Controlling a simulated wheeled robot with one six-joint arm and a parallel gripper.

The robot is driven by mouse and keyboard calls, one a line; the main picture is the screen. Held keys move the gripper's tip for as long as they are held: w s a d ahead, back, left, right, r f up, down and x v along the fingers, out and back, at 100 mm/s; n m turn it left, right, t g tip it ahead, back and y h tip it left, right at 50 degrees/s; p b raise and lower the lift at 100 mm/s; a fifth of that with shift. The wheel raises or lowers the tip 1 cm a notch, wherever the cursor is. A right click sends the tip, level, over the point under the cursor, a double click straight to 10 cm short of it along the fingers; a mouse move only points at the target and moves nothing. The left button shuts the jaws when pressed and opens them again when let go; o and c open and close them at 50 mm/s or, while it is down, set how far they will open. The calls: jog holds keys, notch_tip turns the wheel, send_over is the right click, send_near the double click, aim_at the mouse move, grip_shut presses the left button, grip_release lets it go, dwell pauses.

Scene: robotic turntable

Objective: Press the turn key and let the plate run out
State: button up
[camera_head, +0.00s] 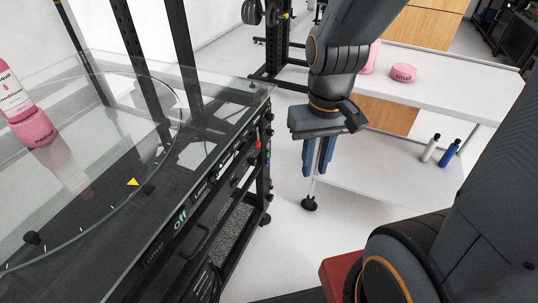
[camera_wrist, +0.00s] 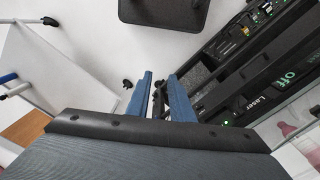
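The glass plate (camera_head: 120,165) of the turntable fills the left of the head view, with a curved rim and a yellow triangle marker (camera_head: 133,182). I cannot tell which control is the turn key. My gripper (camera_head: 318,173) hangs to the right of the panel, apart from it, with blue fingers spread and nothing held.
A red button (camera_head: 257,145) sits near the panel's far end. A white shelf table (camera_head: 450,80) at the right carries pink items, with a white bottle (camera_head: 430,148) and blue bottle (camera_head: 449,153) on its lower shelf. Open floor lies beneath my gripper.

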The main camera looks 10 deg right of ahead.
grip_shut()
dwell(1.4)
